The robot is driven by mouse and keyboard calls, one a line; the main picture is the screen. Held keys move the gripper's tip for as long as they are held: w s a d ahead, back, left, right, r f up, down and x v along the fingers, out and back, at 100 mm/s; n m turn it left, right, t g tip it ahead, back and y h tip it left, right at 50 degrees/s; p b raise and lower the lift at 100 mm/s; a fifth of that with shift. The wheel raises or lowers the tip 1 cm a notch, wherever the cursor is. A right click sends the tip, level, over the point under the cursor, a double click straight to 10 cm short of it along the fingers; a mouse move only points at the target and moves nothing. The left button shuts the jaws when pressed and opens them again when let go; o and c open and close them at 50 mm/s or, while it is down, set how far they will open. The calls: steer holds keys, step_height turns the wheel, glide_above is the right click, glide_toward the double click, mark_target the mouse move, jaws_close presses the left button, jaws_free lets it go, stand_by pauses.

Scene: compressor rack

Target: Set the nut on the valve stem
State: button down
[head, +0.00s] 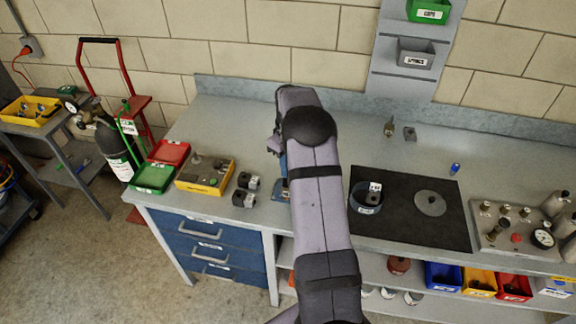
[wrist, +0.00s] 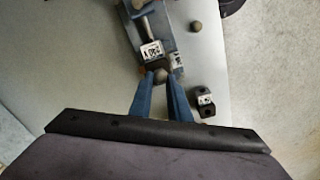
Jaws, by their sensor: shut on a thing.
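My gripper (wrist: 161,80) shows in the wrist view with its two blue fingers close together on a small rounded grey-brown piece (wrist: 160,74). It looks like the nut, but its shape is too small to be sure. Just beyond the fingertips is a dark block with a white label (wrist: 152,50), in a blue-grey vise (wrist: 134,14). The valve stem cannot be made out; the fingers and held piece may hide it. I cannot tell whether the held piece touches the block. In the head view my arm hides the gripper and most of the vise (head: 284,188).
A yellow bin (head: 205,188) is further left. A black mat (head: 400,225) with a round bowl (head: 366,198) and grey disc (head: 430,203) lies right.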

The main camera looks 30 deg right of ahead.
steer(key=c, duration=1.2)
jaws_free()
steer(key=shift+r, duration=0.1)
steer(key=shift+r+p, duration=2.75)
steer(key=shift+r, duration=0.7)
